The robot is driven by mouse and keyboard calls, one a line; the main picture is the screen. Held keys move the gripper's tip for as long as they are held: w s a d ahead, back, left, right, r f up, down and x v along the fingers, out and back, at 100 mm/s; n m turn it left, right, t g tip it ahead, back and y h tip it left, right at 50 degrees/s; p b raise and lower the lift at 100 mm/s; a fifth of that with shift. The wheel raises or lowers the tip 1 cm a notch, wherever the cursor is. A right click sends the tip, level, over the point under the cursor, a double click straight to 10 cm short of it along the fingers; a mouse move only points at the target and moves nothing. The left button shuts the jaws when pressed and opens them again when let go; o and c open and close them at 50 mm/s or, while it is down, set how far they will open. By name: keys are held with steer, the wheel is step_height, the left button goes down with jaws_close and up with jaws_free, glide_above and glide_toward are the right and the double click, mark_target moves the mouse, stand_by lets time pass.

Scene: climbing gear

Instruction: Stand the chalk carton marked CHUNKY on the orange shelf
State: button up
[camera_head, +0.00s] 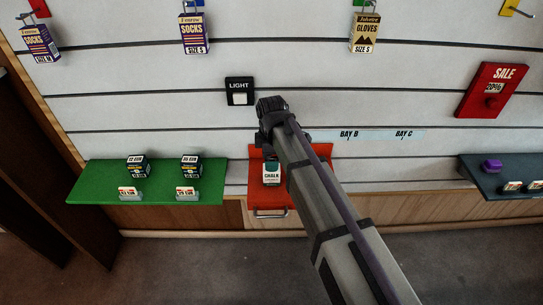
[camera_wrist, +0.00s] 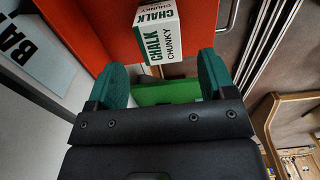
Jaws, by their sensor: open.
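The chalk carton marked CHUNKY (camera_wrist: 162,42) is white with green and black lettering. It stands on the orange shelf (camera_wrist: 82,22) just beyond my fingertips in the wrist view. In the head view the carton (camera_head: 272,178) is upright on the orange shelf (camera_head: 256,197), left of my arm. My gripper (camera_wrist: 161,64) is open, with its two green fingers apart and nothing held between them. In the head view my arm covers the right part of the orange shelf, and the fingers are hard to make out.
A green shelf (camera_head: 90,188) at left holds two dark cartons and price tags. A dark blue shelf (camera_head: 480,180) at right holds a purple item (camera_head: 491,166). A light switch (camera_head: 239,92), a red sale sign (camera_head: 491,90) and hanging packs are on the slatted wall.

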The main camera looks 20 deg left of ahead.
step_height(320, 180, up, 4)
steer(key=shift+f+p, duration=0.1)
steer(key=shift+p, duration=0.9)
steer(key=shift+f, duration=0.1)
steer(key=s+d+m, duration=0.4)
steer(key=d+m, duration=0.3)
steer(key=d, duration=0.5)
steer(key=s+d+m, duration=0.4)
steer(key=d+m, duration=0.3)
steer(key=d, duration=0.4)
steer(key=s+d+m, duration=0.4)
steer(key=d+m, duration=0.3)
steer(key=d, duration=0.5)
steer(key=shift+s+d+m, duration=0.25)
steer(key=shift+d+m, duration=0.05)
step_height(320, 180, up, 14)
steer(key=p, duration=1.3)
steer(key=shift+f, duration=0.25)
